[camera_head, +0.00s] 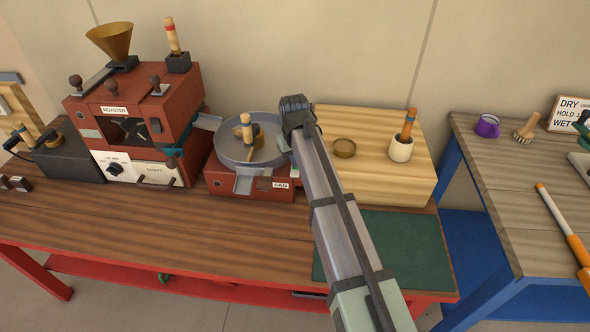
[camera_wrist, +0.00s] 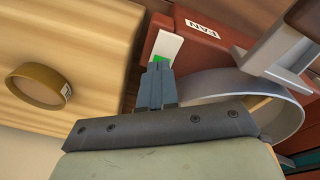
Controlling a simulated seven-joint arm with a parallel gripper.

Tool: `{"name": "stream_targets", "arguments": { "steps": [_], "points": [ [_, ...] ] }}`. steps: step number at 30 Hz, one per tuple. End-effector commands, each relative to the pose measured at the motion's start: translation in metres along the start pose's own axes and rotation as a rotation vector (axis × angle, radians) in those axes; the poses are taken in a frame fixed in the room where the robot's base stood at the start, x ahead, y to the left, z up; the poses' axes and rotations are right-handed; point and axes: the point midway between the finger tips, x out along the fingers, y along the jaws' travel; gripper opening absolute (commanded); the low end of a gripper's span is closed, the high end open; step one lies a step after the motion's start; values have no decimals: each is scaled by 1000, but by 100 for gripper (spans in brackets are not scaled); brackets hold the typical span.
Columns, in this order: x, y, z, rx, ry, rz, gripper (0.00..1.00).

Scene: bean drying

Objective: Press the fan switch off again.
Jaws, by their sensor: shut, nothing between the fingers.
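The red fan base (camera_head: 225,180) carries a round grey metal pan (camera_head: 228,150) and a FAN label (camera_head: 281,185). In the wrist view the fan base (camera_wrist: 190,52) shows a small white plate with a green switch part (camera_wrist: 161,48) on its edge. My gripper (camera_wrist: 155,68) is shut and empty, its fingertips right at the switch and covering part of it. I cannot tell whether they touch it. In the head view my arm hides the fingertips and most of the switch.
A red roaster (camera_head: 140,110) stands left of the fan. A wooden board (camera_head: 370,120) at right holds a small brown ring-like dish (camera_head: 344,148) and a white cup (camera_head: 401,149) with a brush. A green mat (camera_head: 405,250) lies in front. The front left bench is clear.

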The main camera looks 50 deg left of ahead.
Motion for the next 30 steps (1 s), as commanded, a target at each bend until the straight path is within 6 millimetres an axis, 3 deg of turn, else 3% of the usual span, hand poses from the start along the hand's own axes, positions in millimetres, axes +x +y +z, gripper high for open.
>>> {"name": "stream_targets", "arguments": {
  "steps": [30],
  "points": [
    [7,0,0,0,-1,0,0]
  ]
}}
